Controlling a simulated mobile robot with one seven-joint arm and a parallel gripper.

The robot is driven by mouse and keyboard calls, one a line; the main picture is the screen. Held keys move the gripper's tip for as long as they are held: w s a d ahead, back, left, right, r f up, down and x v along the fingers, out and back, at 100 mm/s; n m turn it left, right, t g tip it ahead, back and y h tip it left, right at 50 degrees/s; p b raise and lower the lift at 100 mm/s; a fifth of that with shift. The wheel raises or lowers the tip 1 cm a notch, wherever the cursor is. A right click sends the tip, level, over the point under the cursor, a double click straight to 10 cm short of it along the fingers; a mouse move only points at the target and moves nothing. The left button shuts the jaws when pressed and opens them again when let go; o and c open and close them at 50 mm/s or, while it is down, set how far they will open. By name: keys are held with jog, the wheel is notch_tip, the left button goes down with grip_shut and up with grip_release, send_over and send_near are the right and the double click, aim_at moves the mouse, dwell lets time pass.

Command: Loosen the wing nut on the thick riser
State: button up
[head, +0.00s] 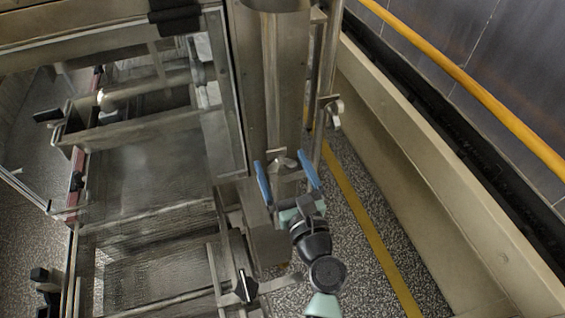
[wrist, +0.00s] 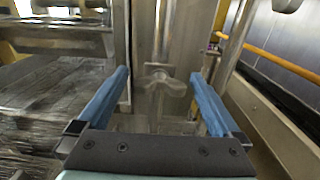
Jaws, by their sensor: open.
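The thick riser (head: 284,75) is the wide upright metal column in the middle of the head view. A metal wing nut (head: 284,160) sits low on its face. In the wrist view the wing nut (wrist: 160,82) shows near the centre, with its wings spread roughly sideways. My gripper (head: 284,170) is open, with one blue finger to each side of the wing nut. In the wrist view my gripper (wrist: 160,90) is empty, and clear gaps show between the wing nut and both fingers. I cannot tell how far the fingertips reach in depth.
A thinner riser (head: 325,75) stands to the right with another wing nut (head: 334,108). The enrober frame with mesh belt (head: 150,235) fills the left. A black-handled lever (head: 245,287) is below. A beige rail (head: 430,170) and yellow pipe (head: 480,90) bound the right.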

jog(key=shift+w, duration=0.1)
jog(key=c, duration=1.2)
